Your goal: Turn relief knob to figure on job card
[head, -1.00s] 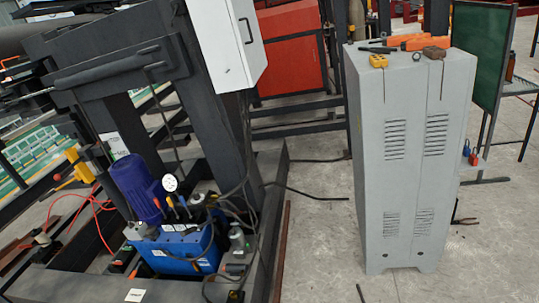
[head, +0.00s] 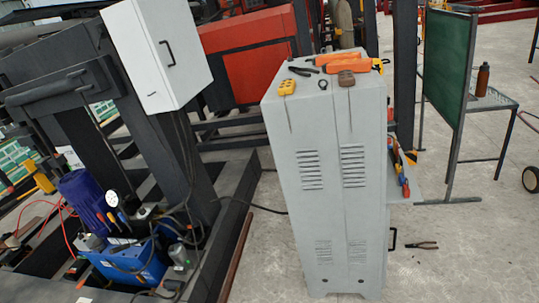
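A blue hydraulic power unit (head: 130,262) with a purple motor (head: 84,198) stands low at the left, inside a dark steel frame. I cannot make out which part is the relief knob. A small white card or label (head: 70,158) shows behind the motor, but no figure on it can be read. My gripper is not in view.
A tall grey cabinet (head: 325,215) stands in the middle, with orange tools and a yellow box (head: 287,87) on top. A white box (head: 157,52) hangs on the frame. Pliers (head: 414,245) lie on the floor at the right.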

